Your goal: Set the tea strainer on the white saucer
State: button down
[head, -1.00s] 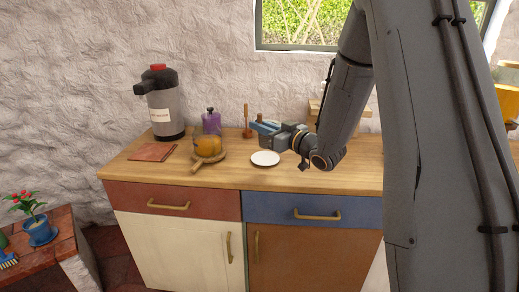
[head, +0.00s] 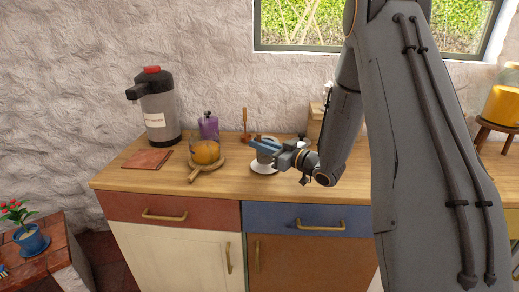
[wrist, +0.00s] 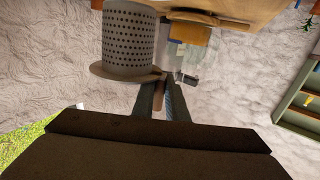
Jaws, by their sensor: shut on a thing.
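The tea strainer (wrist: 130,38) is a grey perforated cup with a wide rim, large at the top of the wrist view. My gripper (wrist: 161,98) is shut on its short brown handle (wrist: 160,82). In the head view my gripper (head: 262,147) is over the back of the white saucer (head: 263,169), and the grey strainer (head: 266,156) shows below the fingers, partly covered by them. The strainer is over the saucer; I cannot tell whether it touches. The saucer's front rim is visible on the wooden counter.
A wooden stick-like tool (head: 245,124) is behind. The counter's front strip is clear.

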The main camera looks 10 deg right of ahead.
aim_at(262, 158)
jog(key=shift+f, duration=1)
jog(key=shift+f, duration=0.15)
jog(key=c, duration=1.8)
grip_release()
jog(key=shift+o, duration=0.2)
